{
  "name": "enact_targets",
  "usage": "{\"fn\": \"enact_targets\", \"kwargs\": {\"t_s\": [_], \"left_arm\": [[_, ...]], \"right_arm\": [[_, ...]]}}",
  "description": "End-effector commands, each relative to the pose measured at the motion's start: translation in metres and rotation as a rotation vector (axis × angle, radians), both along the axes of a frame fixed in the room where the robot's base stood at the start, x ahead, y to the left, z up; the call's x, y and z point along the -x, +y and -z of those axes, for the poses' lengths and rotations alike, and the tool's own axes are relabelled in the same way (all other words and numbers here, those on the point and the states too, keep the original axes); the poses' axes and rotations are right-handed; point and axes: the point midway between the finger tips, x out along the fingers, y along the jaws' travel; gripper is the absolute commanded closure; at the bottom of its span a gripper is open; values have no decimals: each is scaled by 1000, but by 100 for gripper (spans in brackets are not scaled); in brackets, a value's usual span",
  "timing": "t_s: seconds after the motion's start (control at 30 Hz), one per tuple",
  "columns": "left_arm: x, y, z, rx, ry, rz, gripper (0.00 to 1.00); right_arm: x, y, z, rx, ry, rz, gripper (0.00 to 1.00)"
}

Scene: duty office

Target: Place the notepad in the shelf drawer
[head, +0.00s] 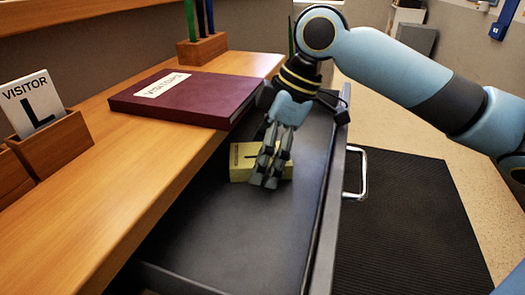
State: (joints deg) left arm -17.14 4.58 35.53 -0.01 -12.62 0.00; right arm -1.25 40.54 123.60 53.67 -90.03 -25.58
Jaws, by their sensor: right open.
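A yellow block-like notepad (243,174) lies inside the open drawer (225,235), on its dark floor near the left wall. My right gripper (270,182) is in the drawer, pointing down over the notepad's right half and hiding part of it. Its fingers are open; whether they touch the notepad I cannot tell. My left gripper is out of view.
A maroon visitors book (185,98) lies on the wooden desktop (120,190), its right corner overhanging the drawer. A visitor card (32,102) in a wooden holder and a pen block (202,50) stand on the desktop. A metal handle (357,173) sticks out from the drawer front. A dark mat covers the floor at right.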

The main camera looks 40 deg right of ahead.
Motion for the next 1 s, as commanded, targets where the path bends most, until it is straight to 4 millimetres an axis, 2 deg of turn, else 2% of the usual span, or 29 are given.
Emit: {"fn": "enact_targets", "kwargs": {"t_s": [0.17,0.5,0.7,1.0], "left_arm": [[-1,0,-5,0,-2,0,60],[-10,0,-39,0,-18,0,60],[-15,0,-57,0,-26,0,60],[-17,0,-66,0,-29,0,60]], "right_arm": [[2,-3,-11,4,-1,-1,4],[19,-24,-77,10,-1,-4,4],[27,-32,-103,6,2,-1,4],[30,-35,-114,1,1,0,4]]}}
